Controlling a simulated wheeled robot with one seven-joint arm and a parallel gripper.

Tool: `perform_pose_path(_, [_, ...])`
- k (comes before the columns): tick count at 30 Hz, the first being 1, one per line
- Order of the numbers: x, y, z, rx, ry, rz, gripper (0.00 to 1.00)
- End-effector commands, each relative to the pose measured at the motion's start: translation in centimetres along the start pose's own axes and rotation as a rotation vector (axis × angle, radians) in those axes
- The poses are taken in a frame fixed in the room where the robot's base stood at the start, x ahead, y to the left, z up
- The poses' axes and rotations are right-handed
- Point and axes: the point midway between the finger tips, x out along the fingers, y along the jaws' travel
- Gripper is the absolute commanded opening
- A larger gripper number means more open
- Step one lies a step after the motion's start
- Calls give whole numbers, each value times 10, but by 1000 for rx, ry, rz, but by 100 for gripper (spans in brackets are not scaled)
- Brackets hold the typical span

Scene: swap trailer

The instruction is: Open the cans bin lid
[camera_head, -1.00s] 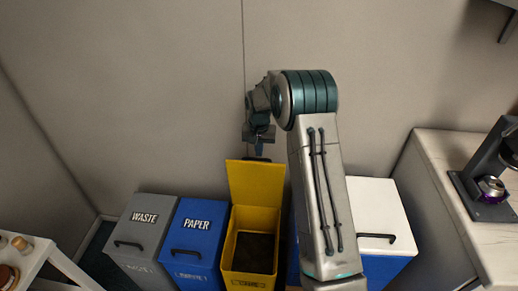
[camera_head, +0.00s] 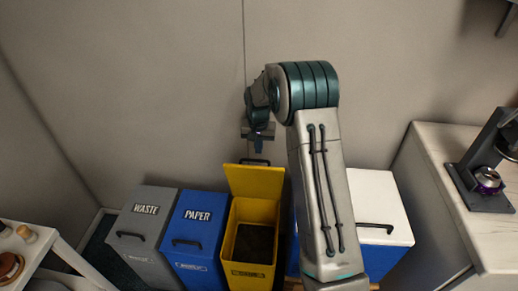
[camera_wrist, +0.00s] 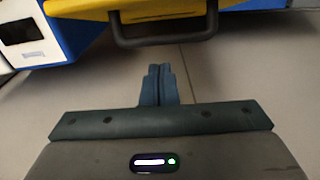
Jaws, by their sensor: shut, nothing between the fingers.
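The yellow bin (camera_head: 231,235) stands in the row of bins against the wall, its dark inside showing. Its front label is too small to read, so I cannot confirm that it is the cans bin. Its yellow lid (camera_head: 254,182) stands up at the back, open, with a dark handle (camera_head: 254,161) at the top edge. My gripper (camera_head: 258,147) is above the lid, by the wall. In the wrist view my gripper (camera_wrist: 157,72) is shut and empty, its fingertips apart from the dark handle (camera_wrist: 165,40) on the yellow lid (camera_wrist: 160,14).
A grey WASTE bin (camera_head: 147,225) and a blue PAPER bin (camera_head: 197,232) stand left of the yellow bin, lids shut. A white-lidded blue bin (camera_head: 375,208) is partly hidden behind my arm. A counter (camera_head: 440,170) with a coffee machine (camera_head: 485,180) is at right.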

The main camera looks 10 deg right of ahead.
Motion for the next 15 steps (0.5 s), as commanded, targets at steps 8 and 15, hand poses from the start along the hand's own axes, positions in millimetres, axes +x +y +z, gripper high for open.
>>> perform_pose_path(8, [-50, 1, -10, -1, 3, -1, 0])
perform_pose_path(15, [-93, 9, -4, 11, 1, 0, 0])
